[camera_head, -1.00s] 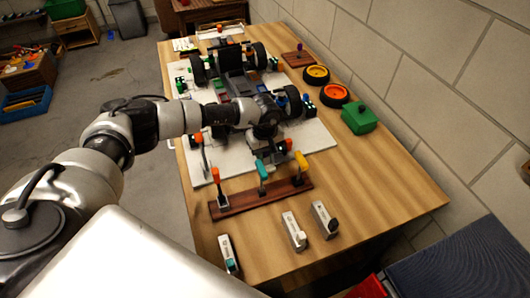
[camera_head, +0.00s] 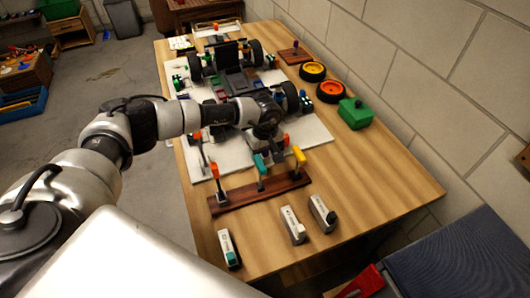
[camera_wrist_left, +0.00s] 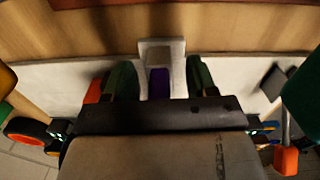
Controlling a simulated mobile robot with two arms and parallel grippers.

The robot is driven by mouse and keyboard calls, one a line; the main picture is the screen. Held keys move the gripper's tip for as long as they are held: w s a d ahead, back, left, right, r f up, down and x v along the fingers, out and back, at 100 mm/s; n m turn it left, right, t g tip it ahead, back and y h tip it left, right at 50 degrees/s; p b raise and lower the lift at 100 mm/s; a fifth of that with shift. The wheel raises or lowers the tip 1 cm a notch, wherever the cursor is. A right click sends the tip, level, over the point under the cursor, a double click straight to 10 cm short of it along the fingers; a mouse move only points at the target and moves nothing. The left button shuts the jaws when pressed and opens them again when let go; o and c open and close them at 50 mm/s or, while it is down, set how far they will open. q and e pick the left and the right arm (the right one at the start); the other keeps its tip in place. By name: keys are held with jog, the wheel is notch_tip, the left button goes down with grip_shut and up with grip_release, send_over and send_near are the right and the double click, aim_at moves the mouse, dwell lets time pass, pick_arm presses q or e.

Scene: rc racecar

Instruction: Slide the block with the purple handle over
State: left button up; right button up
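The purple handle (camera_wrist_left: 158,84) stands up in the middle of the left wrist view. It is next to a light grey block (camera_wrist_left: 163,50) on the white board (camera_wrist_left: 52,84). My left gripper (camera_wrist_left: 160,76) is open, with one dark finger on each side of the purple handle and gaps showing between. In the head view my left gripper (camera_head: 264,142) points down over the near end of the car chassis (camera_head: 237,82). It hides the purple handle there. My right gripper is not in view.
A dark red rack (camera_head: 235,197) with orange, teal and yellow handled tools stands just in front. Several small grey boxes (camera_head: 293,225) lie nearer. Two wheels (camera_head: 331,92) and a green box (camera_head: 355,114) are at right. The table's right front is clear.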

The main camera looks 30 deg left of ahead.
pick_arm(q)
jog(key=shift+r, duration=0.3)
notch_tip(320, 180, up, 10)
jog(key=shift+r+b, duration=0.1)
jog(key=shift+b, duration=0.45)
